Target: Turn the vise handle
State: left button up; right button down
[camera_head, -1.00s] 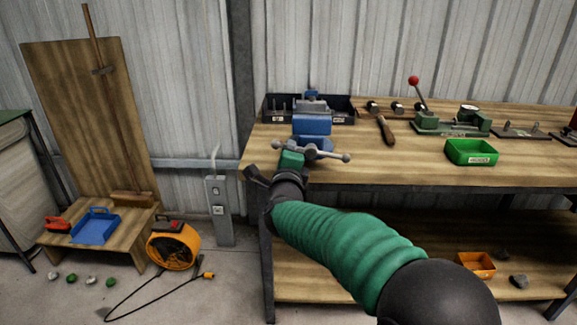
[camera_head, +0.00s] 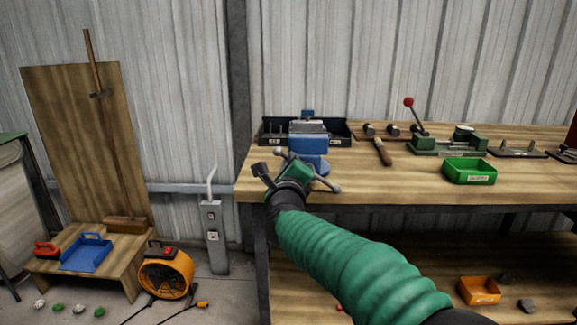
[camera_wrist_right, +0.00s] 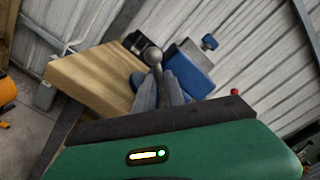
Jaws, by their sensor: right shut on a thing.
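The blue vise (camera_head: 308,145) stands at the left front corner of the wooden workbench (camera_head: 400,187). Its grey handle (camera_head: 326,184) slants down to the right in front of it; the green hand covers its middle. My right gripper (camera_head: 298,167) reaches up to the handle from below. In the right wrist view, the two grey fingers of the gripper (camera_wrist_right: 158,92) are closed on the handle (camera_wrist_right: 153,58), whose round end knob sticks out beyond the fingertips. The blue vise body (camera_wrist_right: 190,75) is just behind them. My left gripper is not in view.
A dark tray (camera_head: 340,134) sits behind the vise. A mallet (camera_head: 384,152), a green bin (camera_head: 468,171) and a green press with a red-knobbed lever (camera_head: 445,147) stand to the right. An orange blower (camera_head: 165,272) is on the floor at left.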

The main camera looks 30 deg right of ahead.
jog(key=shift+f, duration=0.3)
jog(key=c, duration=1.6)
grip_release()
jog(key=shift+o, duration=0.8)
jog(key=shift+s+r, duration=0.1)
jog(key=shift+r, duration=0.1)
jog(key=p+v, duration=0.3)
jog(key=v, duration=1.3)
jog(key=shift+s+a, duration=0.25)
